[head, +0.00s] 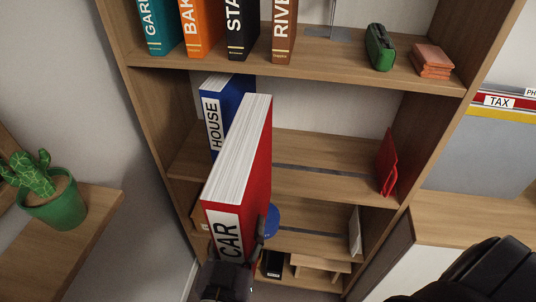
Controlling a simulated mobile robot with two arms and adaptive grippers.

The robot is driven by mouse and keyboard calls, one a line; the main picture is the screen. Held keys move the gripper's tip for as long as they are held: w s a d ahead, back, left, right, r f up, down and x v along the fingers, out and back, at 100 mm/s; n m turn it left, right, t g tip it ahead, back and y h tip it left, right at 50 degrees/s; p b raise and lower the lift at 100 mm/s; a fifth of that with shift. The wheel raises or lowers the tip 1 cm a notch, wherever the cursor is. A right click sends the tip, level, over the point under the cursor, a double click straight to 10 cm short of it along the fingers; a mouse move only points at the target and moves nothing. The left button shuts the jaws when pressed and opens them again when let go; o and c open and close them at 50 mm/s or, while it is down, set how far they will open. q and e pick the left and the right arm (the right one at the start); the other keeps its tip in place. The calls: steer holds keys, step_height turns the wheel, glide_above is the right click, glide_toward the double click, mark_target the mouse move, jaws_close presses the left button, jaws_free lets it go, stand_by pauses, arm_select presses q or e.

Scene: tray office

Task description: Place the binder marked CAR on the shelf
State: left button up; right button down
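The red CAR binder (228,228) is in the lower middle of the head view, its white label towards me and its pages facing up. It is in front of the shelf (325,152). My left gripper (235,252), at the bottom of the view, is shut on the label end of the binder, with dark fingers at its sides. The binder covers part of the shelf boards behind it. A blue HOUSE binder (213,118) stands at the left of the middle board, partly behind the CAR binder. My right gripper is not in view.
Several binders, including a brown one (285,30), and a green case (379,48) stand on the upper board. A red item (387,162) stands at the middle board's right end, with free room to its left. A cactus (55,205) is left; a black chair (490,272) is lower right.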

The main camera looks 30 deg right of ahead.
arm_select(q)
steer(key=r+p, duration=0.2)
steer(key=d+r+p, duration=0.1)
steer(key=shift+s+d+r+p, duration=0.1)
steer(key=shift+s+r+p, duration=0.2)
steer(key=shift+s+r, duration=0.05)
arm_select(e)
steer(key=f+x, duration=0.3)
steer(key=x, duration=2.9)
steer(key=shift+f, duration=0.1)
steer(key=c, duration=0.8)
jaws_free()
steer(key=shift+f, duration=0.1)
arm_select(q)
steer(key=shift+s, duration=0.1)
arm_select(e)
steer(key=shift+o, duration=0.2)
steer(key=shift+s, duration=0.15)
